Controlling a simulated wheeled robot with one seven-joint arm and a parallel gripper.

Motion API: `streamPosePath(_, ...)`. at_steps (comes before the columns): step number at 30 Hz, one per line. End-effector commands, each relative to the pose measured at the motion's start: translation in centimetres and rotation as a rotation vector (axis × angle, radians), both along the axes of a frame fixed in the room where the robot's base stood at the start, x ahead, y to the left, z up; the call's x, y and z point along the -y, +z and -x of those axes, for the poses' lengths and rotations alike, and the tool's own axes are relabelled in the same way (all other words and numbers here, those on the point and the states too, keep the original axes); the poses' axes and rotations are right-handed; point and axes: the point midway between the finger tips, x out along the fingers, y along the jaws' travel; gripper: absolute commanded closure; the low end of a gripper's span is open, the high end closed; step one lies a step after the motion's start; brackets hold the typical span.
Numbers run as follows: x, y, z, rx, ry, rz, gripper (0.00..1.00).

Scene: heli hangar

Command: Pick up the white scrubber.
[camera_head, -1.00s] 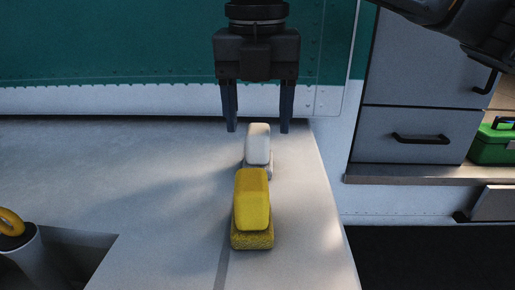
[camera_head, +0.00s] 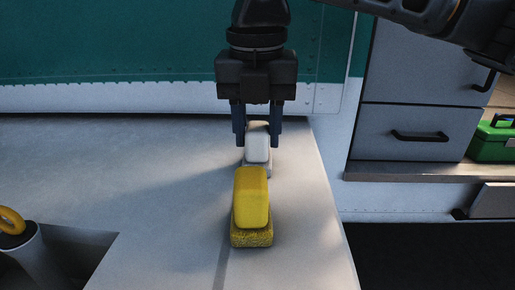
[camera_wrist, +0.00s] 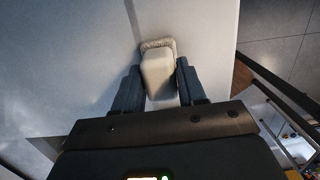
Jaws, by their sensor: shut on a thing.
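The white scrubber (camera_head: 257,146) stands on the light grey surface behind the yellow scrubber. It has a smooth pale upper block on a rougher base. My gripper (camera_head: 258,141) points down over it, with one finger on each side of the upper block, shut on it. In the wrist view the white scrubber (camera_wrist: 158,70) lies between the two fingers (camera_wrist: 158,88), its base showing beyond them. The base appears still on the surface. The yellow scrubber (camera_head: 251,205) stands just in front, close to the white one and partly covering its base from the head view.
The grey surface (camera_head: 150,170) is clear to the left, with its edge close on the right. A cut-out with a yellow-ringed item (camera_head: 14,224) is at the lower left. Grey drawers (camera_head: 415,135) and a green case (camera_head: 492,142) stand at the right. A green-and-white wall (camera_head: 120,60) rises behind.

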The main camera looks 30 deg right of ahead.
Motion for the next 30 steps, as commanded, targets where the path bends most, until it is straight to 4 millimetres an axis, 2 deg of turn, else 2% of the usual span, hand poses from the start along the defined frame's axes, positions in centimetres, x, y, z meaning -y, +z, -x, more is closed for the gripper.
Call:
streamPosePath(2, 0.0, 0.0, 0.0, 0.0, 0.0, 0.0, 0.9)
streamPosePath(13, 0.0, 0.6, 0.0, 0.001, 0.0, 0.001, 0.9)
streamPosePath(17, 0.0, 1.9, -0.1, 0.001, 0.0, 0.0, 0.9)
streamPosePath(20, 0.0, 3.7, -0.1, 0.002, 0.0, -0.001, 0.9)
streamPosePath(30, 7.4, 8.3, 0.8, 0.002, -0.005, -0.002, 0.9)
